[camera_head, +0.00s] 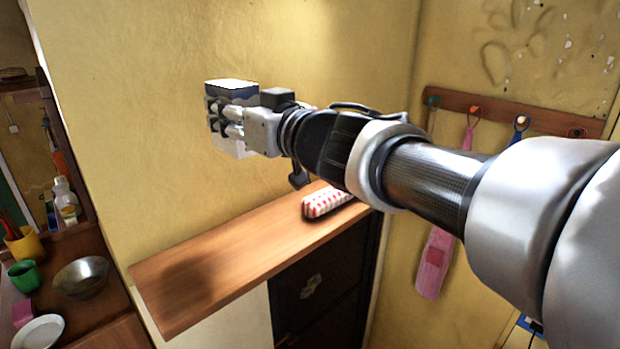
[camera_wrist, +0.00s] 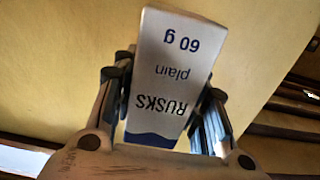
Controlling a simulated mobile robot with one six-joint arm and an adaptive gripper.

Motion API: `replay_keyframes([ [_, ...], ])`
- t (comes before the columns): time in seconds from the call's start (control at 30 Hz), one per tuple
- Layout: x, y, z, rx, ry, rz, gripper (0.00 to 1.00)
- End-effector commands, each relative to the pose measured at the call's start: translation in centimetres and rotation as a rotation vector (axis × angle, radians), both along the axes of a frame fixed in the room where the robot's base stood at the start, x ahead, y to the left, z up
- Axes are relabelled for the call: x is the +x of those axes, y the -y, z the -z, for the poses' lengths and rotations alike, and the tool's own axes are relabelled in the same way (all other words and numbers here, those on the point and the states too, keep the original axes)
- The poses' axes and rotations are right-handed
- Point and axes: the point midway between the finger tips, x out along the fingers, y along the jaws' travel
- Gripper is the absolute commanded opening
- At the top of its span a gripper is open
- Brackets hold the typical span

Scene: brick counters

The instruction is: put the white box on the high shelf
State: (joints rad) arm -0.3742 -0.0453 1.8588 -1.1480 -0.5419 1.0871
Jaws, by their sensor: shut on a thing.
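The white box (camera_wrist: 172,75), printed "RUSKS plain 60 g" with a dark blue band, is held between the fingers of my gripper (camera_wrist: 165,105) in the wrist view. In the head view my gripper (camera_head: 228,122) is shut on the box (camera_head: 232,86), whose pale top and lower part show around the fingers. Box and gripper are in the air above the wooden shelf (camera_head: 220,266), near the yellow wall. A dark shadow falls on the shelf's left part, below them.
A red-and-white patterned packet (camera_head: 325,201) lies on the shelf's right part, below my arm. The shelf's left and middle are bare. A hook rail (camera_head: 505,112) hangs on the right wall. A lower counter at left holds a metal bowl (camera_head: 80,277) and a green cup (camera_head: 26,275).

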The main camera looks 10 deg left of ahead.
Motion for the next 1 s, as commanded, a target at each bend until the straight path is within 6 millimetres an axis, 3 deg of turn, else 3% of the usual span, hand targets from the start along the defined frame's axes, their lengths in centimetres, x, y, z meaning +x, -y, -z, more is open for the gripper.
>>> replay_keyframes([
  [0.5, -0.1, 0.1, 12.7, 0.0, -0.006, 0.001, 0.15],
  [1.0, -0.1, 0.1, 19.0, 0.0, -0.003, 0.0, 0.15],
])
